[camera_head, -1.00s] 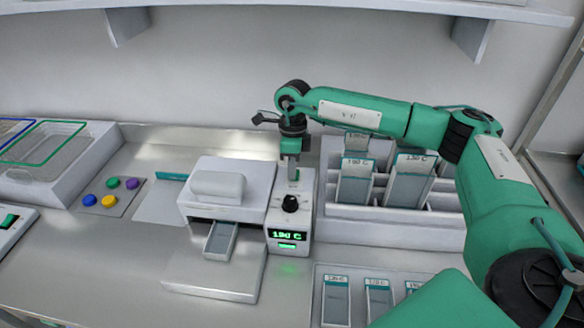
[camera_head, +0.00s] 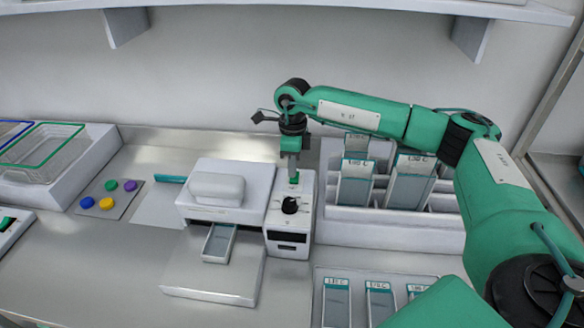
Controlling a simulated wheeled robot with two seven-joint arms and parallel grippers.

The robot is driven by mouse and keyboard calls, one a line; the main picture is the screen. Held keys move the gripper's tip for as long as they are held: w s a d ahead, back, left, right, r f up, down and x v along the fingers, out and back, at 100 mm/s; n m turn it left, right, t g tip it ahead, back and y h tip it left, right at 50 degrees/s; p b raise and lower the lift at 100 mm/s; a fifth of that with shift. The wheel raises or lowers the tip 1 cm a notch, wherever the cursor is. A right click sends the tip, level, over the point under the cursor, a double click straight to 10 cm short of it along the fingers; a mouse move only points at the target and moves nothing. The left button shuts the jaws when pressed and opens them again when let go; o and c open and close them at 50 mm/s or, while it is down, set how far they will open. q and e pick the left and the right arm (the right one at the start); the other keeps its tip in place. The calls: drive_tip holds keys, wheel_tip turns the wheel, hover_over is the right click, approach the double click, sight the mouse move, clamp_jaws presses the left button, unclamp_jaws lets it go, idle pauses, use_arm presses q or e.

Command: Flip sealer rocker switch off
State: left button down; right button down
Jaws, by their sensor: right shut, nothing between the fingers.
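The sealer (camera_head: 226,206) is a white machine with a rounded lid and a small tray at its front. Its control box (camera_head: 280,218) stands at its right side, with a black knob (camera_head: 290,205) and a display (camera_head: 287,238) that is dark. A small green rocker switch (camera_head: 294,178) sits on top of the box, behind the knob, partly hidden by my fingertips. My right gripper (camera_head: 292,173) points down at the switch, shut and empty, touching it or just above it; I cannot tell which. My left gripper is not in view.
A white rack (camera_head: 390,228) with labelled pouches stands right of the control box. More pouches lie in a tray (camera_head: 318,300) at the front right. Coloured buttons (camera_head: 107,203) and a green-rimmed bin (camera_head: 62,130) are at the left. A shelf (camera_head: 330,8) hangs above.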

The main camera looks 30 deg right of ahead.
sight(290, 182)
drive_tip(key=shift+r, duration=0.4)
drive_tip(key=r+p, duration=0.2)
drive_tip(key=r, duration=0.1)
drive_tip(key=shift+a, duration=0.2)
wheel_tip(290, 182, up, 10)
drive_tip(key=s+a+b, duration=0.1)
drive_tip(key=s+b, duration=0.1)
drive_tip(key=b, duration=0.1)
